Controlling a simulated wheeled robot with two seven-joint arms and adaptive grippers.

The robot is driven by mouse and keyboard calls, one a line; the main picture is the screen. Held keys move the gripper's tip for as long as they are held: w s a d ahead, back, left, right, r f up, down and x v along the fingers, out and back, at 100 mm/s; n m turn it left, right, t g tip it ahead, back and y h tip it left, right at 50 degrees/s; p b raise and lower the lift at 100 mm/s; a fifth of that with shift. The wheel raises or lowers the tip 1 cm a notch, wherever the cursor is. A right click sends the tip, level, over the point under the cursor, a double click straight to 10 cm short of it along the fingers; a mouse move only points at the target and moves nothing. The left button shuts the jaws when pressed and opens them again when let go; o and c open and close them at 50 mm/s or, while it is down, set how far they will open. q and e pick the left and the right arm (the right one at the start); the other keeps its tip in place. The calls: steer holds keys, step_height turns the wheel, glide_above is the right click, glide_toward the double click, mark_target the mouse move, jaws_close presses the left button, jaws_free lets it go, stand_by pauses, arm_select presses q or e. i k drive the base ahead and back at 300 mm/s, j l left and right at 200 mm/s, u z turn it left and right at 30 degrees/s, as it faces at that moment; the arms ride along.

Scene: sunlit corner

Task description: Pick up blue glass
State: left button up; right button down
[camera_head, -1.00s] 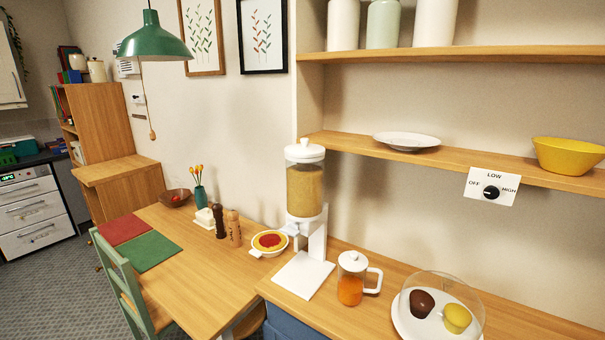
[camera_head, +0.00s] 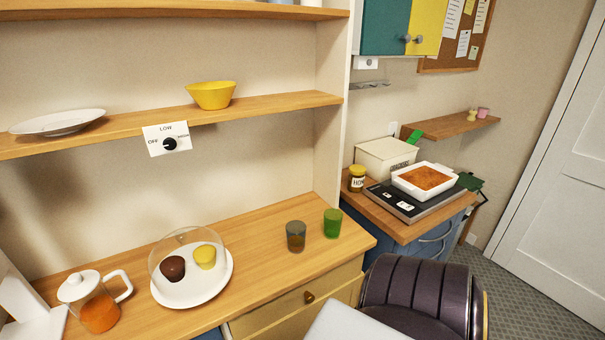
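Two glasses stand upright near the right end of the wooden counter, seen in the head view. The left one is a dark grey-blue glass (camera_head: 296,237) with a brownish tint, possibly the blue glass. The other is a green glass (camera_head: 332,224), just to its right and slightly farther back, with a small gap between them. Neither of my grippers is in view.
A domed cake plate (camera_head: 192,288) and a glass teapot (camera_head: 96,303) stand left of the glasses on the counter (camera_head: 265,255). A dark padded chair (camera_head: 420,300) stands at front right. A lower cabinet with a white baking dish (camera_head: 425,180) is farther right.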

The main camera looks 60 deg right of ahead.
mark_target(296, 242)
steer(key=j+z, duration=0.1)
steer(key=z, duration=1.7)
